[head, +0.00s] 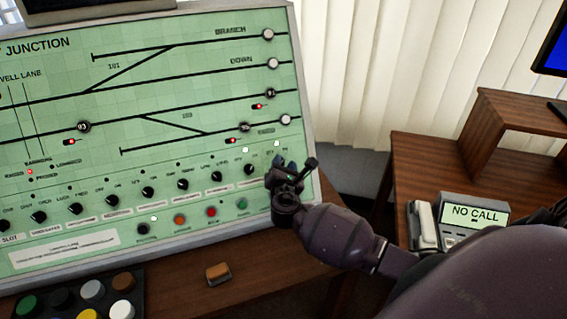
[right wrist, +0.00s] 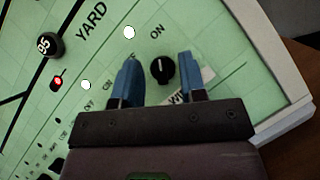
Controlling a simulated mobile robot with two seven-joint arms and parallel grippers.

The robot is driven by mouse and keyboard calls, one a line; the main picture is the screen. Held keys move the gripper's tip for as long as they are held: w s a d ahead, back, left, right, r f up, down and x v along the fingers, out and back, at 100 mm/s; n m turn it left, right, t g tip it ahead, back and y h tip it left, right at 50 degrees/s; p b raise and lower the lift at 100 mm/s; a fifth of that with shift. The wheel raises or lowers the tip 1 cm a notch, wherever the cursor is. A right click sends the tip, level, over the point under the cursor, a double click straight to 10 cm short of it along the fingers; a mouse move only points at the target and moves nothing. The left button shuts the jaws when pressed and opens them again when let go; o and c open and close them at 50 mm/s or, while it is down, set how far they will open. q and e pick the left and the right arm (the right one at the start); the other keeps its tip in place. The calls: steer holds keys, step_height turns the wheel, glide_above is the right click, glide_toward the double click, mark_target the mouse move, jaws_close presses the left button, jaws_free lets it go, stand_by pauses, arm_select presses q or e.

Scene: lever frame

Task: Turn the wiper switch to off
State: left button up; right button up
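The wiper switch (right wrist: 162,69) is a small black knob on the green panel, with a partly hidden label beginning "WI" beside it. Its pale pointer mark faces up in the right wrist view, roughly toward the word ON. My right gripper (right wrist: 158,78) is open, with one blue finger on each side of the knob and visible gaps to it. In the head view my right gripper (head: 285,178) is at the panel's lower right corner and hides the knob. My left gripper is not in view.
A row of similar black knobs (head: 148,192) runs left along the panel (head: 200,90), above coloured buttons (head: 211,212). A lit white lamp (right wrist: 129,32) is near the switch. A brown block (head: 218,274) lies on the desk. A phone (head: 424,225) stands at right.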

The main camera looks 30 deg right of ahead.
steer(key=shift+w+d, duration=0.3)
steer(key=shift+w, duration=0.2)
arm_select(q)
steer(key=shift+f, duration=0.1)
arm_select(e)
steer(key=c, duration=0.6)
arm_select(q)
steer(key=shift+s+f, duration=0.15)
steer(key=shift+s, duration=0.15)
arm_select(e)
steer(key=shift+o, duration=0.2)
